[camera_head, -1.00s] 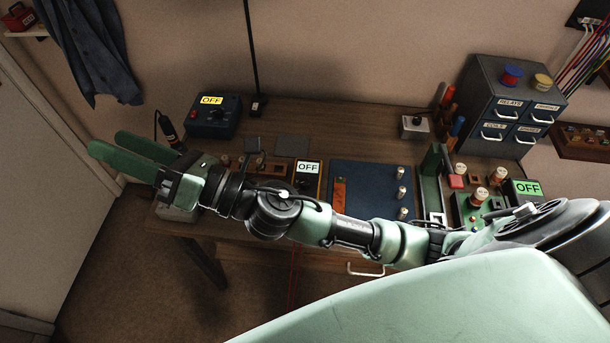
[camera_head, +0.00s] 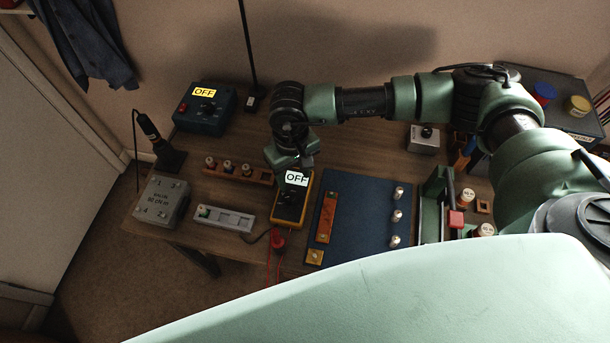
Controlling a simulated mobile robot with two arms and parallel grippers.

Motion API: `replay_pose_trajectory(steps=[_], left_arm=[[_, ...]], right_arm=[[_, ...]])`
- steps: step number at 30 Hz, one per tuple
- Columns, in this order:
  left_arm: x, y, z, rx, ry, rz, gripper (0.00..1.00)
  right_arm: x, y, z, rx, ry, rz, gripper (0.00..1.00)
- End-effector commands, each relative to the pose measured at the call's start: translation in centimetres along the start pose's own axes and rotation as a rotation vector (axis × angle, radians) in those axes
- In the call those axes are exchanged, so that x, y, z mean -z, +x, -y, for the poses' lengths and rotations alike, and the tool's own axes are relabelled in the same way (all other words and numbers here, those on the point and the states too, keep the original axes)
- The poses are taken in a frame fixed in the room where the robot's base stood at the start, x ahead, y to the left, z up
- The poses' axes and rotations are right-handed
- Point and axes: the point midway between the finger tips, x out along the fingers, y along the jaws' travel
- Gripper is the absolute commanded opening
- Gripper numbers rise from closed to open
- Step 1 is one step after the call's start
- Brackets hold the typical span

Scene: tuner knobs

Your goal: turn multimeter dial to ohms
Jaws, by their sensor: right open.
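The multimeter (camera_head: 278,212) is a yellow-edged black box lying on the bench, with a white display reading OFF at its far end. Its dark dial (camera_head: 290,198) shows below the display, but its pointer is too small to read. My right arm reaches in from the right and bends down at the wrist. My right gripper (camera_head: 290,163) is open and points down just beyond the display end of the multimeter. It looks empty; its fingers are foreshortened and partly hidden, so I cannot tell its height or any contact. My left gripper is not in view.
A blue box (camera_head: 205,112) with a yellow OFF label stands back left. A wooden rack (camera_head: 238,174), a grey tray (camera_head: 226,219) and a grey box (camera_head: 162,202) lie left of the multimeter. Red plugs (camera_head: 278,241) sit at its near end. A blue mat (camera_head: 358,225) lies right.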

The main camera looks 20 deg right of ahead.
Motion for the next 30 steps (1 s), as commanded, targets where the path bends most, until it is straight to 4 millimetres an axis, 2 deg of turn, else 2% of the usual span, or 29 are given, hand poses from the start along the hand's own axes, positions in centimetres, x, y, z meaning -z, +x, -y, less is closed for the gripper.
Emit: replay_pose_trajectory(steps=[2, 4, 9, 13, 17, 21, 25, 26, 30], left_arm=[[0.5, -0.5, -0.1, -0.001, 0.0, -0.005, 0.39], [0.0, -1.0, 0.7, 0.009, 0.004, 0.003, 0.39], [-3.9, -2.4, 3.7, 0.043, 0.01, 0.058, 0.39], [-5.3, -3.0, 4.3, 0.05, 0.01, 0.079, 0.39], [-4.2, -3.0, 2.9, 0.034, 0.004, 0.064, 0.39], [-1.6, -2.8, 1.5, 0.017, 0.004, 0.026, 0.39], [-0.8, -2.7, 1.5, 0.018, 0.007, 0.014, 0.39], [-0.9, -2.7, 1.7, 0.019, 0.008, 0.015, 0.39], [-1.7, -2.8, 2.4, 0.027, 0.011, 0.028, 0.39]], right_arm=[[-0.1, 0.6, 0.2, 0.003, -0.003, 0.004, 0.5], [-0.2, 1.6, 0.2, 0.002, -0.002, 0.006, 0.5], [-0.2, 4.4, 0.3, 0.004, 0.0, 0.006, 0.5], [-0.2, 6.2, 0.3, 0.004, 0.0, 0.004, 0.5], [-0.1, 7.2, 0.3, 0.005, 0.0, 0.003, 0.5], [-0.1, 7.5, 0.3, 0.005, -0.001, 0.002, 0.5], [-0.1, 7.5, 0.3, 0.005, -0.001, 0.002, 0.5], [-0.1, 7.5, 0.3, 0.005, -0.001, 0.002, 0.47], [-0.1, 7.5, 0.3, 0.005, 0.0, 0.002, 0.08]])
